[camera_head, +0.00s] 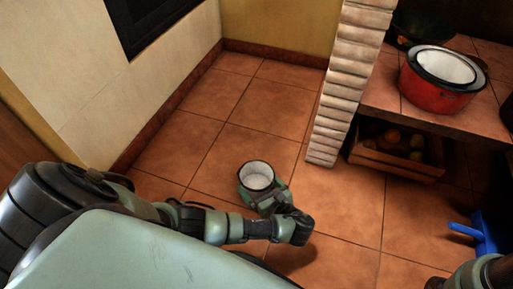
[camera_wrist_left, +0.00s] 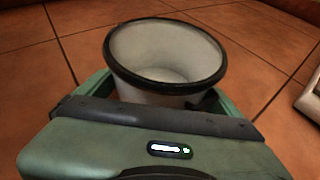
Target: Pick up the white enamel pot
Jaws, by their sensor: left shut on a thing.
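The white enamel pot (camera_head: 256,175) has a dark rim and is empty inside. It is in the middle of the head view, in front of my body. My left gripper (camera_head: 262,192) is shut on it, with the green fingers on either side of its wall. In the left wrist view the pot (camera_wrist_left: 167,55) stands upright between the fingers of the left gripper (camera_wrist_left: 165,95). The pot's underside is hidden, and its height above the tiled floor is hard to tell. Part of my right arm shows at the lower right of the head view; its gripper is not seen.
A brick counter (camera_head: 435,118) on the right bears a red pot (camera_head: 437,92) with a white inside. A wooden crate (camera_head: 395,163) of produce is under it. A blue object (camera_head: 482,232) lies at the right. A brick pillar (camera_head: 343,85) stands near; the tiled floor (camera_head: 220,125) beyond is clear.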

